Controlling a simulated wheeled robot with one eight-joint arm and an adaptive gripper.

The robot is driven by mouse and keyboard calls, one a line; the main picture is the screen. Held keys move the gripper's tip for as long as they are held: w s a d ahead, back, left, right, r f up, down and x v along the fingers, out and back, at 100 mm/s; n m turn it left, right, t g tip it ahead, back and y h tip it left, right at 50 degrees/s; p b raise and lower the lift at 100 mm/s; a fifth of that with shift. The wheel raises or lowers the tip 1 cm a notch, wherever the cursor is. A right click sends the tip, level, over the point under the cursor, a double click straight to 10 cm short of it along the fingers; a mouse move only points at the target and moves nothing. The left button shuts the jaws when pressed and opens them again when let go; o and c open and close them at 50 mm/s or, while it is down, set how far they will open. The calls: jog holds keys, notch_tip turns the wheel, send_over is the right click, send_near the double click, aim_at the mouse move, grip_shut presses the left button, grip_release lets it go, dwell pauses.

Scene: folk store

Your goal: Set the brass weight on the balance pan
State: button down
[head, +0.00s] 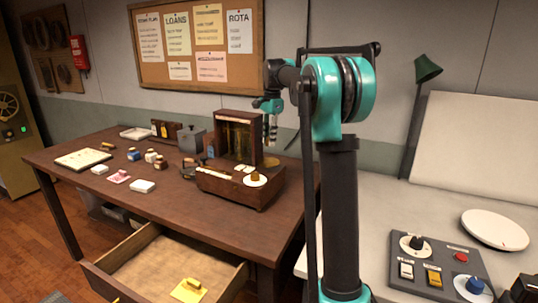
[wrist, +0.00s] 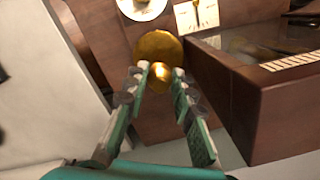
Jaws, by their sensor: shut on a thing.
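In the head view my gripper (head: 270,135) points down beside the right side of the balance's upright case (head: 238,138). The balance has a wooden base (head: 230,192) on the table.
The wooden table (head: 120,205) holds several small boxes and bottles left of the balance. An open drawer (head: 140,268) juts out below. A pale bench (head: 370,205) with a control box (head: 430,285) stands at right. The case is close beside my gripper.

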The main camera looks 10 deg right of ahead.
aim_at(268, 161)
jog(key=shift+f, duration=3.35)
jog(key=c, duration=1.3)
grip_release()
jog(key=shift+f, duration=0.1)
jog(key=r, duration=0.8)
jog(key=d+r, duration=0.1)
jog(key=r, duration=0.3)
jog(key=shift+w+r, duration=0.1)
jog(key=shift+w, duration=0.05)
